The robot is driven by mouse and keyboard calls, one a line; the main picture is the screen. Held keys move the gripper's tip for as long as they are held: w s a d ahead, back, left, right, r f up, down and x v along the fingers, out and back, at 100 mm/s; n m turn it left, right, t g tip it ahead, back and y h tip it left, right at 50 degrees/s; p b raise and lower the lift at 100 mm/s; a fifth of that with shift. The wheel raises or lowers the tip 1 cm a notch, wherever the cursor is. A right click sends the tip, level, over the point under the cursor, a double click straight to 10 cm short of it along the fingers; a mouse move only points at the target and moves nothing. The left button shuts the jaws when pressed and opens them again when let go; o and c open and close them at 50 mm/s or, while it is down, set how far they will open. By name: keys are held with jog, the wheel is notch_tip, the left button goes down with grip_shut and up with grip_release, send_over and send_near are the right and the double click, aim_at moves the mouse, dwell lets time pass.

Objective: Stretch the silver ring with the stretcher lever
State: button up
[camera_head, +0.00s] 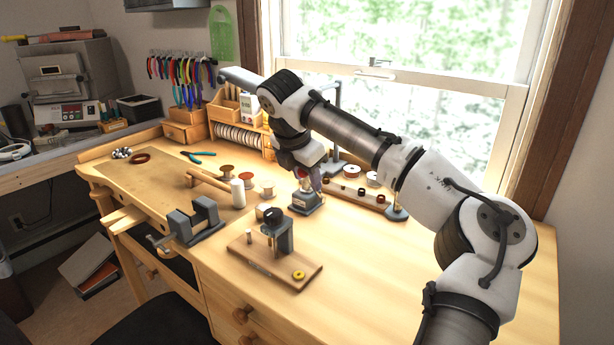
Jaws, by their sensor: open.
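My gripper (312,184) points down over the bench, its fingers small and partly hidden by the wrist. It is open. Right below it stands a small grey device (304,202) with a flared base and a pale label; I cannot tell whether the fingers touch it. A reddish spot shows by the fingers, too small to identify. A grey upright post (337,112) stands behind my arm. I cannot make out the silver ring.
A wooden board (305,273) with a black-knobbed tool (275,228) and a yellow ring lies in front. A grey vise (194,222) is at the bench's front edge. Spools (227,172), a mallet and a wooden rack (362,195) surround the gripper. The right of the bench is clear.

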jog(key=shift+w+d+f, duration=0.1)
jog(key=shift+w+f, duration=0.05)
jog(key=shift+f, duration=0.3)
grip_shut()
jog(key=shift+w, duration=0.1)
